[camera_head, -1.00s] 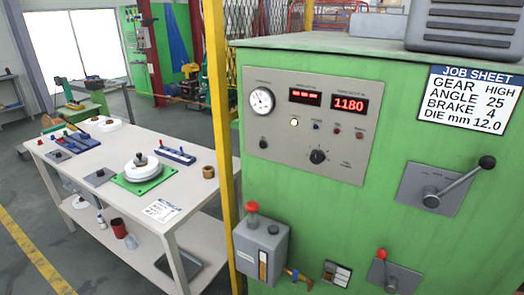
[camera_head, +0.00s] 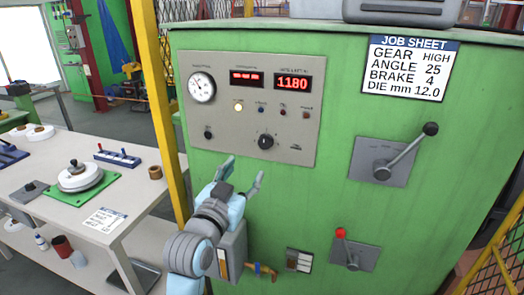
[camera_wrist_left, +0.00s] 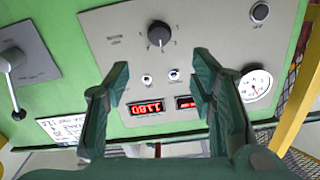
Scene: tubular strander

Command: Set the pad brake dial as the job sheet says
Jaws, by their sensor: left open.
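The control panel (camera_head: 230,68) is on the green machine's front. A black dial knob (camera_head: 266,142) sits at its lower right of centre; I cannot read its setting. It also shows in the left wrist view (camera_wrist_left: 158,35), ahead of the fingers and apart from them. The job sheet (camera_head: 408,69) reads GEAR HIGH, ANGLE 25, BRAKE 4, DIE mm 12.0. My left gripper (camera_head: 242,172) is open and empty, just below the panel and the knob. In the left wrist view its two fingers (camera_wrist_left: 158,75) frame the lit displays. My right gripper is not in view.
A gear lever (camera_head: 405,150) and a red-knobbed lever (camera_head: 347,250) stick out at the right. A yellow post (camera_head: 160,95) stands at the machine's left edge. A white workbench (camera_head: 85,205) holds parts farther left.

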